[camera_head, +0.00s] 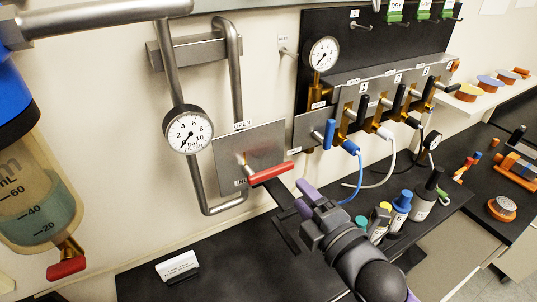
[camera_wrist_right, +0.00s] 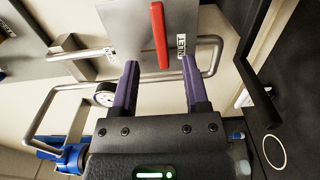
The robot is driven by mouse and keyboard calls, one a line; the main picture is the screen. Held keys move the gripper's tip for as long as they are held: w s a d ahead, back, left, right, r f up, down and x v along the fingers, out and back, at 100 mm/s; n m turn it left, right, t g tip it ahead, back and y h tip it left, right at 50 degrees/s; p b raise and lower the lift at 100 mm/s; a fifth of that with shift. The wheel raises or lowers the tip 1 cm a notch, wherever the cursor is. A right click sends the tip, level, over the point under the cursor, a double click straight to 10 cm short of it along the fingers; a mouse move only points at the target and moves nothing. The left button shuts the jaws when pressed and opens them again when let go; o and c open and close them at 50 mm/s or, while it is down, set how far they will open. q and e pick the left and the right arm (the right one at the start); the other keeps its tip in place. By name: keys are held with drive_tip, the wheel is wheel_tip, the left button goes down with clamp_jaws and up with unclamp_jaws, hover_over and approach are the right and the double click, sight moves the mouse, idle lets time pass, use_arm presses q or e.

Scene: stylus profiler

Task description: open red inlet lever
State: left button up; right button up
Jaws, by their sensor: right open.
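The red inlet lever (camera_head: 271,173) lies nearly horizontal on a square metal plate (camera_head: 233,150), with an OPEN label at its top edge and another label low on its left. In the right wrist view the lever (camera_wrist_right: 158,30) runs up the picture, its near end roughly between the purple fingertips. My right gripper (camera_head: 299,200) is open, below and right of the lever in the head view. In the right wrist view the gripper (camera_wrist_right: 160,63) has a wide gap with space on both sides of the lever; I see no clear contact. My left gripper is out of view.
A bent pipe with a round gauge (camera_head: 189,131) runs beside the plate. A valve panel (camera_head: 375,85) with blue, white and black handles is to the right. Bottles (camera_head: 401,208) stand near my right arm. A white card (camera_head: 178,266) stands on the black bench (camera_head: 230,270).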

sight(281, 172)
drive_tip(key=x, duration=0.8)
drive_tip(key=shift+w+a, duration=0.2)
drive_tip(key=shift+w, duration=0.05)
clamp_jaws()
drive_tip(key=shift+f, duration=0.1)
idle(0.9)
